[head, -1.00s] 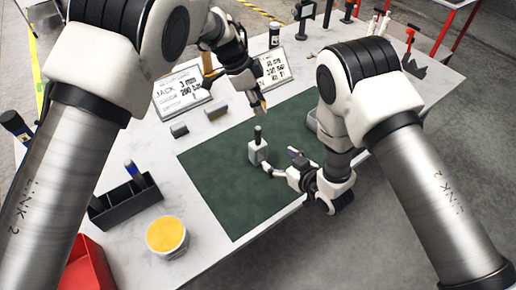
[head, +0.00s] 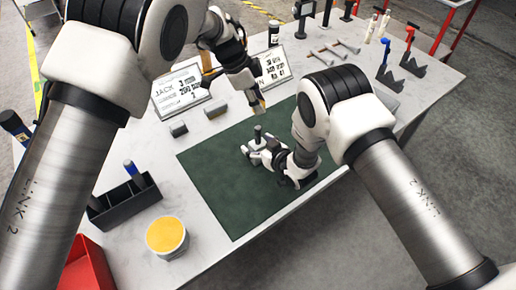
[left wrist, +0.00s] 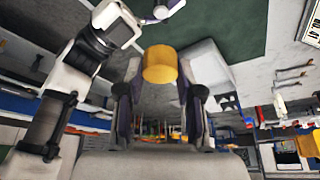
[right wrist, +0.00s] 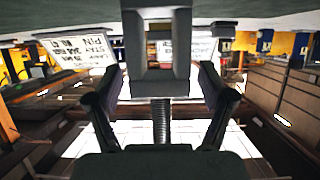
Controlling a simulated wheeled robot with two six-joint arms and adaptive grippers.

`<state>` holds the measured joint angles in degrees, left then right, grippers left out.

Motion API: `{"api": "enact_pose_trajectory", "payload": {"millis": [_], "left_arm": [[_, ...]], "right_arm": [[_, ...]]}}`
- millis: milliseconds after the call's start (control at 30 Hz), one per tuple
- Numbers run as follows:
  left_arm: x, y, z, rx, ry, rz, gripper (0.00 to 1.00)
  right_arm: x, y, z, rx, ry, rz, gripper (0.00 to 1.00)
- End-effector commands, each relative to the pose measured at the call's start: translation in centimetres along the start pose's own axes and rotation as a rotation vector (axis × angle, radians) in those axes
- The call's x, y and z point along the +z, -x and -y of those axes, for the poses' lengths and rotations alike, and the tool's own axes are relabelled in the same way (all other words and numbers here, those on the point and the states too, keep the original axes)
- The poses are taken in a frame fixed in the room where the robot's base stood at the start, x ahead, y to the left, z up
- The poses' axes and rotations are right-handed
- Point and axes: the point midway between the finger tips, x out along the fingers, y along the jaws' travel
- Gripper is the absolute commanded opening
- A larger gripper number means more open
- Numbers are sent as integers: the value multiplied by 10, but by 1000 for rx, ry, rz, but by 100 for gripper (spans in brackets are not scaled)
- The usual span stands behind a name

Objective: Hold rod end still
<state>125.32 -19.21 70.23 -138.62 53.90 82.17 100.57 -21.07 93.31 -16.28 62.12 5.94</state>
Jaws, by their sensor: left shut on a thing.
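A grey casting (head: 257,143) with a dark upright post on top stands on the green mat (head: 215,185). It also shows in the right wrist view (right wrist: 157,55) as a grey block with a slot-like gap. A threaded rod end (right wrist: 161,122) points from it toward that camera, between the fingers. My right gripper (head: 260,152) is low at the casting; its fingers (right wrist: 163,80) are apart, with no clear contact. My left gripper (head: 258,106) is above the mat's back edge, shut on a yellow cylindrical piece (left wrist: 160,66). The casting is partly hidden by my right gripper.
Two label signs (head: 181,88) and small grey blocks (head: 178,129) stand behind the mat. A black holder (head: 124,202), a yellow-topped tub (head: 167,236) and a red bin (head: 88,265) are at left. Tools (head: 335,48) lie at the back right. The mat's front left is clear.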

Motion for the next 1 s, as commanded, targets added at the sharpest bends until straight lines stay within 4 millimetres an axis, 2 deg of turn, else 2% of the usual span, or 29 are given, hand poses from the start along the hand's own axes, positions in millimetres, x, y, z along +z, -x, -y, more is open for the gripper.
{"api": "enact_pose_trajectory", "payload": {"millis": [33, 167, 200, 233, 367, 700, 1000], "left_arm": [[0, 0, 0, 0, 0, 0, 7], [0, 0, 0, 0, 0, 0, 7], [0, 0, 0, 0, 0, 0, 7], [0, 0, 0, 0, 0, 0, 7], [1, -2, 0, 1, 0, 0, 7], [21, -43, 2, 10, 4, -2, 7], [22, -45, 3, 9, 4, -2, 7]], "right_arm": [[0, 0, 0, 0, 0, 0, 67], [0, 0, 0, 0, 0, 0, 21], [0, 0, 0, 0, 0, 0, 7], [0, 0, 0, 0, 0, 0, 0], [0, 0, 0, 0, 0, 0, 0], [0, 0, 0, 0, 0, 0, 0], [0, 0, 0, 0, 0, 1, 0]]}}
